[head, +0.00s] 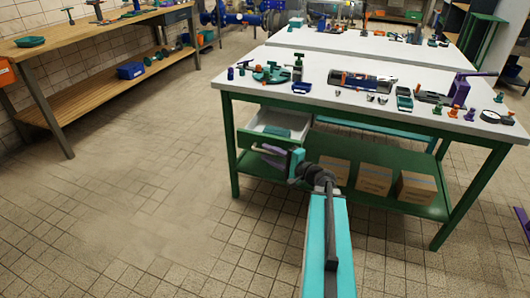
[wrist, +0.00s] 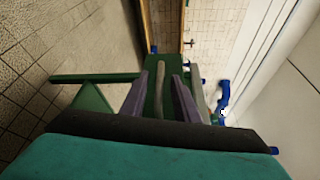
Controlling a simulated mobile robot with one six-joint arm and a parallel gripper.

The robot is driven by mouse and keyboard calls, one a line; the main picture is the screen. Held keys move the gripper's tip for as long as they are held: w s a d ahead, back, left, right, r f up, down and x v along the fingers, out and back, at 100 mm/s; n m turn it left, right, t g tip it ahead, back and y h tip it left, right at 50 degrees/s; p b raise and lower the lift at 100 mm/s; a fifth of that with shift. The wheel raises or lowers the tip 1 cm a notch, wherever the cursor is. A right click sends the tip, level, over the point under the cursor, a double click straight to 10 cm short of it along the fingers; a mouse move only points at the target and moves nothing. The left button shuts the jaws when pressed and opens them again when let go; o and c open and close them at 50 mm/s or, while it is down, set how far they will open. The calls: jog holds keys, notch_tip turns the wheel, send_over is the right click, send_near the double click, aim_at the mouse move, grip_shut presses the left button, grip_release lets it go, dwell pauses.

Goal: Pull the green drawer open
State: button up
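The green drawer (head: 262,141) hangs under the left end of the white-topped workbench. It stands partly open: its pale inside shows behind the green front, with a green item in it. My gripper (head: 270,156) is at the drawer's front, with its purple fingers pointing at it. In the wrist view, the fingers (wrist: 160,100) are apart, one on each side of a grey-brown handle bar (wrist: 160,78) on the green front (wrist: 152,98). Gaps show between the bar and both fingers. The fingertips' exact depth at the bar is hard to tell.
The white bench top (head: 320,92) carries tools and small parts. Cardboard boxes (head: 374,178) stand on its green lower shelf (head: 312,148). A green bench leg (head: 231,150) stands just left of the drawer. The tiled floor (head: 130,190) to the left is clear up to the wooden bench (head: 90,37).

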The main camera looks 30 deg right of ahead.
jog(key=f+p+v, duration=0.1)
jog(key=p+v, duration=0.7)
jog(key=v, duration=0.3)
jog(key=shift+r, duration=0.45)
dwell(0.5)
